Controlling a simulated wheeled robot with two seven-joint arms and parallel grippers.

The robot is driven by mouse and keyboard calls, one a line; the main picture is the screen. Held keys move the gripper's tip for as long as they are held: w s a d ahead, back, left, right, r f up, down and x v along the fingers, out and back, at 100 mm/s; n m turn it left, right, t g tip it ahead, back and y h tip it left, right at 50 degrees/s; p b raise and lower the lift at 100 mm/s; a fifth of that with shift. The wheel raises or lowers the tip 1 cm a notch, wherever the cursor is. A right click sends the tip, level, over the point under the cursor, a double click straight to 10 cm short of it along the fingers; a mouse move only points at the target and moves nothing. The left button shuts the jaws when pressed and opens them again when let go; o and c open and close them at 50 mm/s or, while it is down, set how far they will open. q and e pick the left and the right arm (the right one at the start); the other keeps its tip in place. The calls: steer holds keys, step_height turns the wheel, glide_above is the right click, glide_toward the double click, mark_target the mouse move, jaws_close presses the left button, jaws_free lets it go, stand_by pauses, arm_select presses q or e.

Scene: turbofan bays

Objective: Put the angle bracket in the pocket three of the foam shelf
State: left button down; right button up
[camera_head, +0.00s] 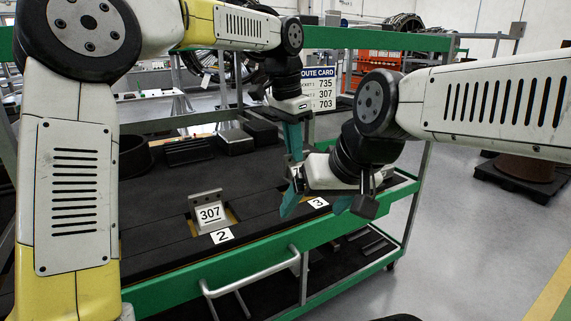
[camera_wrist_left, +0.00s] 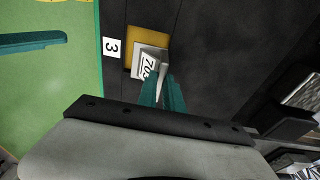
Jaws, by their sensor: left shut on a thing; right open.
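The angle bracket (camera_wrist_left: 148,66), a grey metal piece with a label that seems to read 703, is between the teal fingers of my left gripper (camera_wrist_left: 162,82) in the left wrist view. It overlaps the yellow-floored pocket three (camera_wrist_left: 131,35) beside the label 3; I cannot tell whether it is seated or just above. In the head view my left gripper (camera_head: 295,155) points down at the foam shelf (camera_head: 150,230), and my right gripper hides the bracket. My right gripper (camera_head: 316,204) is open and empty near the shelf's front edge; its finger also shows in the left wrist view (camera_wrist_left: 32,41).
Another bracket (camera_head: 209,211) labelled 307 stands in pocket two, behind the label 2 (camera_head: 222,236). A route card (camera_head: 319,90) listing 735, 307, 703 hangs behind. A green front rail (camera_head: 240,264) with a grey handle (camera_head: 250,280) borders the shelf. Dark boxes (camera_head: 235,141) stand at the back.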

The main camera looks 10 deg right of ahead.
mark_target(296, 165)
arm_select(q)
steer(key=f, duration=0.1)
steer(key=s+f, duration=0.1)
steer(key=shift+d+f, duration=0.1)
steer(key=shift+f, duration=0.7)
steer(key=c, duration=1.5)
jaws_free()
steer(key=shift+f, duration=0.15)
